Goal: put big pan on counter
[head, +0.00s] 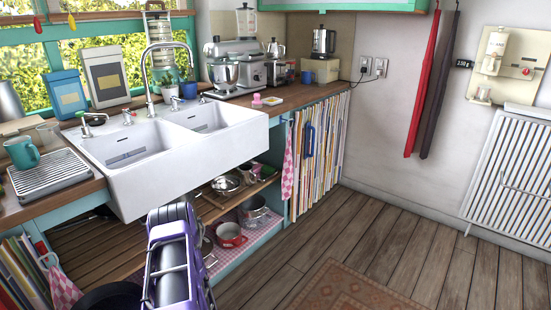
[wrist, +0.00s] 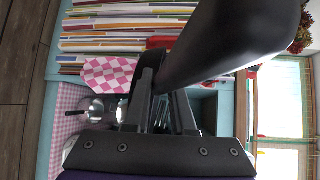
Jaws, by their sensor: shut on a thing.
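My gripper (wrist: 163,88) shows in the wrist view, its fingers shut on the black handle of a pan (wrist: 232,42). The handle runs from the fingers toward the upper right and fills much of that view. The pan's bowl is not clear there. In the head view a dark round pan (head: 112,297) shows at the bottom edge, left of my purple arm and partly cut off; I cannot tell for sure that it is the held one. The wooden counter (head: 318,91) runs right of the white sink, and another stretch (head: 82,192) lies at the left.
The double sink (head: 190,165) juts out over the open shelves. Pots, including a red one (head: 230,235), stand on the lower shelf. A drying rack (head: 48,173) and a teal mug (head: 21,152) occupy the left counter. The wooden floor (head: 380,225) at right is clear.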

